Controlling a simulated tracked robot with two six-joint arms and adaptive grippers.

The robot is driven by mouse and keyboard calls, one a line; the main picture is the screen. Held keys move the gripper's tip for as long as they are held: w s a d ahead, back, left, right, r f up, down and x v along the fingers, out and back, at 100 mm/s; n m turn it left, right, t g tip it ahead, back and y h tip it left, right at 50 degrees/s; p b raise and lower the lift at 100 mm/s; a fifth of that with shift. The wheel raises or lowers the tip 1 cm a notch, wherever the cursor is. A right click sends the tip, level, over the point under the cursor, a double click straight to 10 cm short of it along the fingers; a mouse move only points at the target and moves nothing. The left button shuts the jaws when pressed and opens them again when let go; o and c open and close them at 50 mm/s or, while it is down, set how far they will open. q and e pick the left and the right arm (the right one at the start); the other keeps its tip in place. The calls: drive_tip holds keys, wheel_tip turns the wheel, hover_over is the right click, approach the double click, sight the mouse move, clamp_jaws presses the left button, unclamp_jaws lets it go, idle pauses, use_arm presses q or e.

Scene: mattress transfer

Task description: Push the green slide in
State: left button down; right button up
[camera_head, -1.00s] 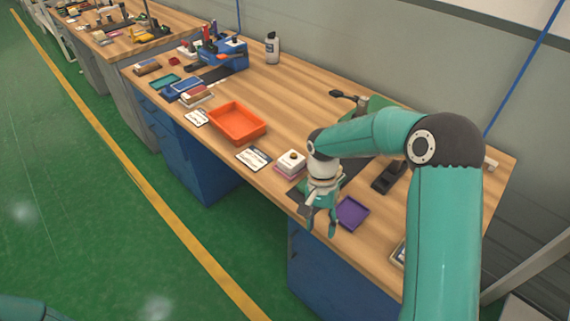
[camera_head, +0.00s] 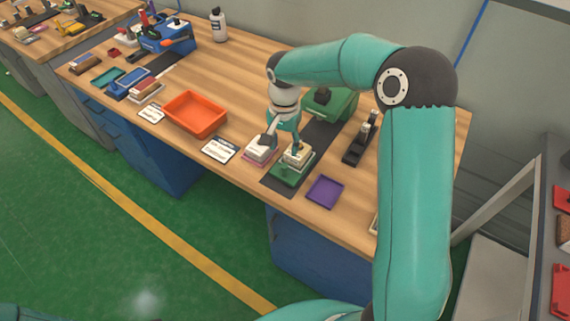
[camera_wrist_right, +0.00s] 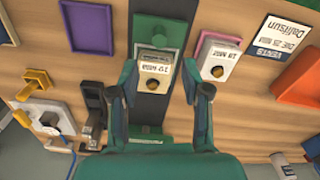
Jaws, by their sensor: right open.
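The green slide (camera_head: 286,178) sticks out at the front of the green machine (camera_head: 334,104), on a dark strip. A pale block with a knob (camera_head: 298,155) sits on the slide. In the right wrist view, the slide (camera_wrist_right: 172,27) lies beyond this labelled block (camera_wrist_right: 155,72). My right gripper (camera_head: 282,144) is open, low over the slide; its fingers stand on either side of the block in the wrist view (camera_wrist_right: 160,76). I cannot tell whether they touch it. My left gripper is out of view.
A similar white block (camera_head: 261,149) on a pink base stands close left of the slide. A purple tray (camera_head: 325,191) lies to its right, a black tool (camera_head: 360,140) behind that. A card (camera_head: 219,150) and orange tray (camera_head: 195,114) lie further left.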

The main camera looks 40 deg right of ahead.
sight(284, 165)
wheel_tip(284, 165, down, 10)
drive_tip(key=shift+r+p, duration=0.1)
drive_tip(key=shift+p, duration=0.55)
clamp_jaws()
